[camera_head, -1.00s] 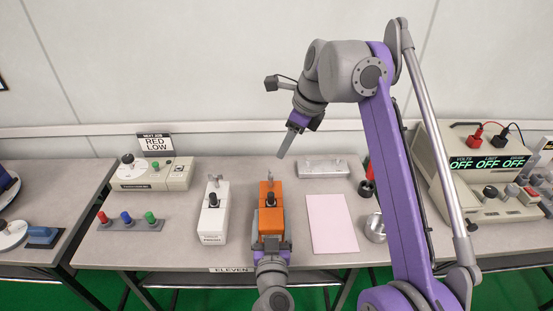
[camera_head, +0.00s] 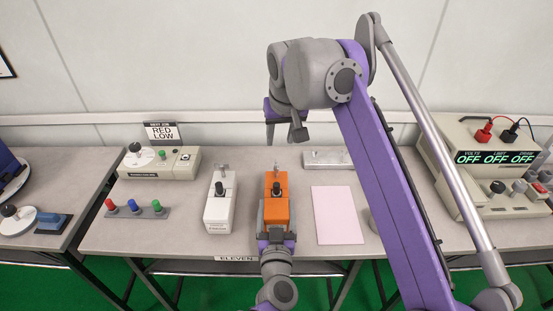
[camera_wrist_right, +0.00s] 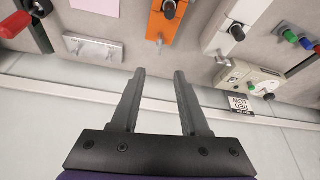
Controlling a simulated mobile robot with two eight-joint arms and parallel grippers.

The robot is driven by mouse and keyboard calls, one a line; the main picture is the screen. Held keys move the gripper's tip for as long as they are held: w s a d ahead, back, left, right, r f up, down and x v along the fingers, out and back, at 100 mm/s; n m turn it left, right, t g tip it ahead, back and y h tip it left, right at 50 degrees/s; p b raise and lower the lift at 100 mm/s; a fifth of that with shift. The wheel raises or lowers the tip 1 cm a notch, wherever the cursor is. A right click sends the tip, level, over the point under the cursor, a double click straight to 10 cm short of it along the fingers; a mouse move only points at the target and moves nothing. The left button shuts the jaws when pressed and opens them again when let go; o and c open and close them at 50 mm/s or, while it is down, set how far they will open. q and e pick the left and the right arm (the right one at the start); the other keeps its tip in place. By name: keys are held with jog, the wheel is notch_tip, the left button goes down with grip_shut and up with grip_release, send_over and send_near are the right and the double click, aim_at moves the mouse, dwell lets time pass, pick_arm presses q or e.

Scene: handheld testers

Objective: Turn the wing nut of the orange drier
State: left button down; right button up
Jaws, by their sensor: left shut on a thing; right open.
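The orange drier (camera_head: 276,190) lies on the table with a black knob on top. Its small grey wing nut (camera_head: 276,168) stands at its far end. My left gripper (camera_head: 277,232) is shut on the near end of the orange drier. My right gripper (camera_head: 284,132) is open and empty, above and beyond the wing nut. In the right wrist view the open fingers (camera_wrist_right: 160,75) point toward the orange drier (camera_wrist_right: 170,20), with the wing nut (camera_wrist_right: 160,41) ahead of the gap between the tips. They do not touch it.
A white drier (camera_head: 219,208) with a similar wing nut lies left of the orange one. A pink sheet (camera_head: 338,215) lies to the right, and a grey metal block (camera_head: 327,159) lies behind it. A cream tester (camera_head: 160,164) and a sign reading RED LOW (camera_head: 163,131) stand back left.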

aim_at(276, 162)
jog(key=x, duration=1.2)
jog(key=shift+c, duration=0.3)
grip_shut()
